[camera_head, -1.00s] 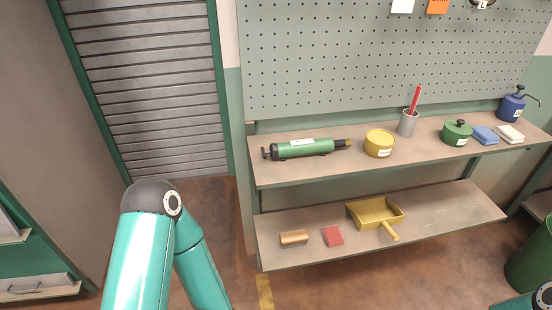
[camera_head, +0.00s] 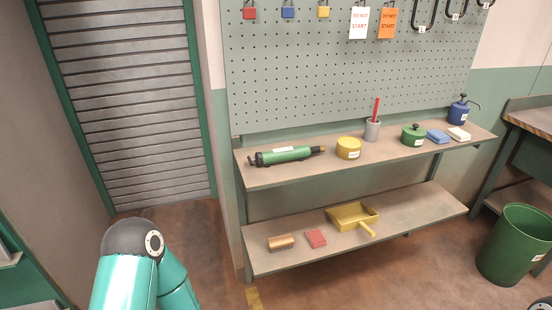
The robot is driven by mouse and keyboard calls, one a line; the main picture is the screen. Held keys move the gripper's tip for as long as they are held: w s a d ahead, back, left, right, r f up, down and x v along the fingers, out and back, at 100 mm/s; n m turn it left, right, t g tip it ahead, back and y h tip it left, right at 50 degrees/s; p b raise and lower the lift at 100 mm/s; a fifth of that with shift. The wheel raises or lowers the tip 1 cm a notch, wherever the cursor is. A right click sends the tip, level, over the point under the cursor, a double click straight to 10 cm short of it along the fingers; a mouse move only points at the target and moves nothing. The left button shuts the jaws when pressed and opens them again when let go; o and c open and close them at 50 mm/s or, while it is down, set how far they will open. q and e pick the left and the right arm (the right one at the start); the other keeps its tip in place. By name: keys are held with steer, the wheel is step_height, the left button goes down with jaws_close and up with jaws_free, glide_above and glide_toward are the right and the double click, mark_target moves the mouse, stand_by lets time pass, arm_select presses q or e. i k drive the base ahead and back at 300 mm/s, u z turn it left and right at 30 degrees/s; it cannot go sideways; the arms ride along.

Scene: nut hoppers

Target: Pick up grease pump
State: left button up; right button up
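A green cylindrical tool with dark ends, which looks like a grease pump (camera_head: 287,155), lies on its side at the left of the upper shelf (camera_head: 330,168). A blue can with a pump top and a thin spout (camera_head: 457,115) stands upright at the right end of that shelf. My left arm's turquoise elbow shows at the lower left, well apart from the shelf, but its gripper is out of view. Only a small piece of my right arm shows in the bottom right corner. Its gripper is out of view.
The upper shelf also bears a yellow tin (camera_head: 348,148), a grey cup (camera_head: 372,131) with a red stick, a green lidded pot (camera_head: 413,135) and two small blocks. A green bin (camera_head: 515,246) stands right.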

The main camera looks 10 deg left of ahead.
mark_target(284, 154)
steer(key=z, duration=0.1)
steer(key=i, duration=0.9)
steer(key=u, duration=0.1)
